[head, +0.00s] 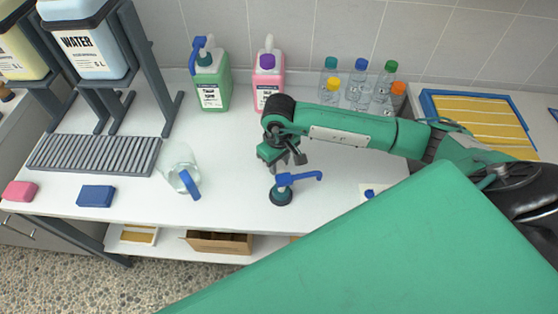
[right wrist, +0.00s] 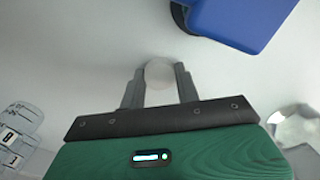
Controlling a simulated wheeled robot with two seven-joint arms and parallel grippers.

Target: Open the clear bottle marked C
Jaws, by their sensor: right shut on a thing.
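Several clear bottles with coloured caps stand together at the back of the table: teal (head: 330,63), blue (head: 361,65), green (head: 390,67), yellow (head: 333,85) and orange (head: 398,88). Their marks are too small to read in the head view, so I cannot tell which is C. Parts of clear marked vessels (right wrist: 18,140) show at the left of the right wrist view. My right gripper (head: 298,160) is over the table in front of the bottles. In the right wrist view its fingers (right wrist: 158,88) are shut on a small pale round thing (right wrist: 158,72). My left gripper is out of view.
A clear jug (head: 180,165), green jug (head: 212,88) and pink jug (head: 268,78) stand nearby. A blue-framed yellow tray (head: 430,105) is at right.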

